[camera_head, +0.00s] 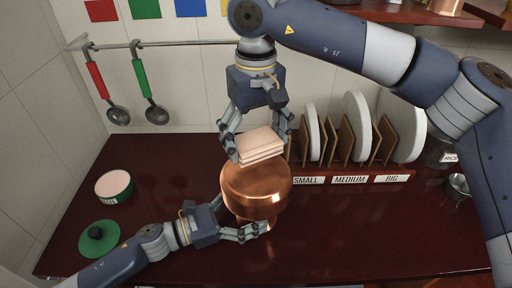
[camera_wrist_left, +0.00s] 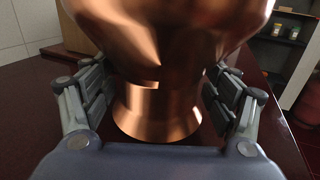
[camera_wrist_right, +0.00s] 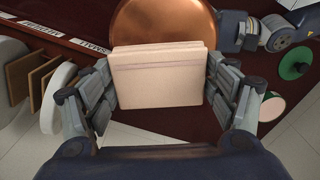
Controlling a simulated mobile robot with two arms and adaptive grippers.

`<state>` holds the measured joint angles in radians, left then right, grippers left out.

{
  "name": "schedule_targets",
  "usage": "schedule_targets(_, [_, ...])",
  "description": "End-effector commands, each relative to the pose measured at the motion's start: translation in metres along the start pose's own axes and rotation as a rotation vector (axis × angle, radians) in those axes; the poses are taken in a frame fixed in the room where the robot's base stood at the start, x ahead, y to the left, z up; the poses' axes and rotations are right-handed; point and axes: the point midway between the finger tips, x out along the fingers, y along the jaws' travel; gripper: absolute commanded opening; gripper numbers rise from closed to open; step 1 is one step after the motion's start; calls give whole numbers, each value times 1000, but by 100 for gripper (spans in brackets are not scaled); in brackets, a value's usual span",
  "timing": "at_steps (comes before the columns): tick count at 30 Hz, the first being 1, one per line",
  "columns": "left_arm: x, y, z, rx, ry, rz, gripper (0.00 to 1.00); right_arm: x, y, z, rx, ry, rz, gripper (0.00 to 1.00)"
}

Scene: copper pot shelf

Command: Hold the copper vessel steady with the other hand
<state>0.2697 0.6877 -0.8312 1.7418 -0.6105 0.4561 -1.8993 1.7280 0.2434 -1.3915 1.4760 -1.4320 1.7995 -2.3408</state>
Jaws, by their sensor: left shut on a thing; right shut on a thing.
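The copper vessel (camera_head: 256,186) stands upright on the dark red counter, with a wide body and a narrower foot. My left gripper (camera_head: 247,219) is shut around its lower part; the left wrist view shows the fingers on both sides of the copper waist (camera_wrist_left: 155,100). My right gripper (camera_head: 262,138) is shut on a pale, layered folded cloth (camera_head: 260,146), just above and behind the vessel. In the right wrist view the cloth (camera_wrist_right: 160,75) sits between the fingers, with the copper top (camera_wrist_right: 165,25) beyond it. I cannot tell whether the cloth touches the vessel.
A plate rack (camera_head: 350,170) labelled small, medium and big stands to the right. Ladles (camera_head: 118,115) hang on the wall rail. The counter's front right (camera_head: 400,230) is clear.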

Motion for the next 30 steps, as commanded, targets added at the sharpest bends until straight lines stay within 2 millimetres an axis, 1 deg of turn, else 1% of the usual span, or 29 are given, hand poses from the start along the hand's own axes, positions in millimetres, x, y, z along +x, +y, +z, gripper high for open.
schedule_targets(1, [0,0,3,1,-5,-1,27,-6,0,0,0,2,0,60])
schedule_targets(9, [0,0,2,1,-4,0,27,-30,0,0,0,3,0,60])
schedule_targets(13, [0,0,2,1,-4,0,27,-39,0,0,0,1,0,60])
schedule_targets(17, [0,0,2,1,-4,0,27,-43,0,0,0,0,0,60])
schedule_targets(29, [0,0,2,1,-4,0,27,-43,0,0,0,0,0,60])
schedule_targets(30, [0,0,2,1,-4,0,82,-43,0,0,0,0,0,60])
